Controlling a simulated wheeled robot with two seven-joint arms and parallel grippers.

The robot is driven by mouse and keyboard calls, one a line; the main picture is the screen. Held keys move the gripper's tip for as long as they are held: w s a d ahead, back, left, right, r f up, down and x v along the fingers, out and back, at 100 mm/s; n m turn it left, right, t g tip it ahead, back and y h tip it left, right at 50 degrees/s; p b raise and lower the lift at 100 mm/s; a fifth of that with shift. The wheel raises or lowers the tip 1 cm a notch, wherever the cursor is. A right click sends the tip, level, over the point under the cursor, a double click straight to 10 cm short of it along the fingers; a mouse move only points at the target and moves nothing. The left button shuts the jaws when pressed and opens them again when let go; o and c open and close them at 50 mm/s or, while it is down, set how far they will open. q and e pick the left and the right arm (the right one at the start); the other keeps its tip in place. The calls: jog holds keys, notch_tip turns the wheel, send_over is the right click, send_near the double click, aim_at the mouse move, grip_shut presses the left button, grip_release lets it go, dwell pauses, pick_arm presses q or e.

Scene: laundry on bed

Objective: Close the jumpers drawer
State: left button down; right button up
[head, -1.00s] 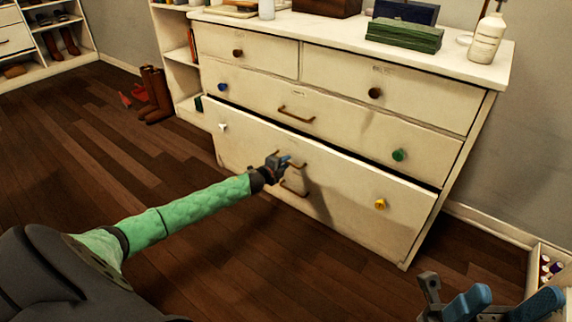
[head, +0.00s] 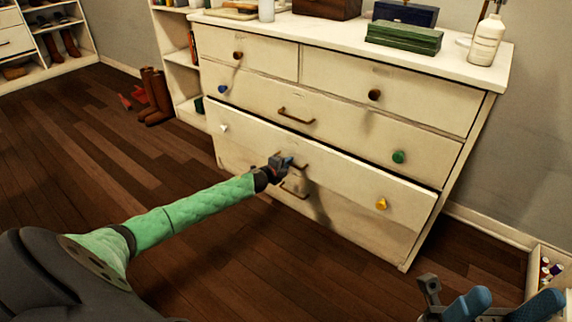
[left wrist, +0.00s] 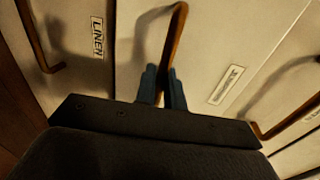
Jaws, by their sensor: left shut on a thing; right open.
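The white dresser (head: 345,78) has a third-row drawer (head: 345,180) with a white knob at left and a yellow knob (head: 382,204) at right. This drawer stands out a little, with a dark gap along its top edge. My left gripper (head: 282,162) is shut on its brown bar handle (head: 300,164). In the left wrist view the blue fingers (left wrist: 162,88) close around the handle (left wrist: 176,40). The label (left wrist: 227,84) on that front is too blurred to read. My right gripper (head: 514,292) is open and empty at the lower right.
The bottom drawer below has its own handle (head: 294,190). The drawer above, with blue and green (head: 399,157) knobs, looks shut. A LINEN label (left wrist: 98,37) shows on a neighbouring front. A box of bottles (head: 547,268) stands at lower right. The wooden floor (head: 100,160) at left is mostly clear.

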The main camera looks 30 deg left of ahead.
pick_arm(q)
jog(key=w, duration=0.3)
jog(key=shift+w+r, duration=0.1)
jog(key=shift+w, duration=0.05)
jog(key=c, duration=1.6)
grip_release()
jog(key=shift+w+d, duration=0.1)
jog(key=shift+c, duration=0.2)
jog(key=shift+d, duration=0.1)
jog(key=p+v, duration=0.2)
jog(key=v, duration=0.5)
jog(key=shift+s, duration=0.35)
